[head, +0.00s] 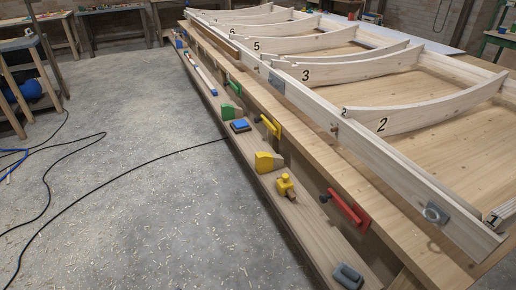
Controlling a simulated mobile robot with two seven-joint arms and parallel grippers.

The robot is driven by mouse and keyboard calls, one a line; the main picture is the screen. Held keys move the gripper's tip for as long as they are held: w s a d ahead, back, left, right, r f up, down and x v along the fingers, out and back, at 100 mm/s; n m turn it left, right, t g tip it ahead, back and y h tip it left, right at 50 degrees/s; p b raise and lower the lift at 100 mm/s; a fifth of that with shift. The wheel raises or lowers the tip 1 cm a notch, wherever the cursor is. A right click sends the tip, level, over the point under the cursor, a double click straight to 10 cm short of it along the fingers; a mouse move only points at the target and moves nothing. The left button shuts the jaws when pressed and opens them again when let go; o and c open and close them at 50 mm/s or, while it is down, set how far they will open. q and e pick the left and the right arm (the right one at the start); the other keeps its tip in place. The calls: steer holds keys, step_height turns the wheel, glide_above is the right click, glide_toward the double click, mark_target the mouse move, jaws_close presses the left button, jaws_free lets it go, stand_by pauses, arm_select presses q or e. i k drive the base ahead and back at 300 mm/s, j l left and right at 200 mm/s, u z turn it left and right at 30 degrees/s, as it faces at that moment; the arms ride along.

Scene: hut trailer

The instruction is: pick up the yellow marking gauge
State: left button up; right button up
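A small yellow tool (286,186) with a block and a short protruding stem, which looks like the yellow marking gauge, sits on the long narrow wooden ledge (318,232) along the bench side. It is in the lower middle of the head view, fully visible. A yellow wedge-shaped block (267,162) lies just behind it on the same ledge, apart from it. Neither of my grippers shows in the head view.
A red clamp (347,208) is to its right; a yellow clamp (269,126) is farther back. A grey block (348,276) lies nearer. A blue-topped block (240,125) and green wedge (231,113) lie farther along. Open floor (150,200) with a black cable is left.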

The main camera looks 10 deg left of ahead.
mark_target(285, 186)
steer(key=i+j+z, duration=0.1)
steer(key=z, duration=0.85)
steer(key=i+j+z, duration=0.2)
steer(key=j+z, duration=0.2)
steer(key=j, duration=0.15)
steer(key=i+j+z, duration=0.2)
steer(key=k+j, duration=0.1)
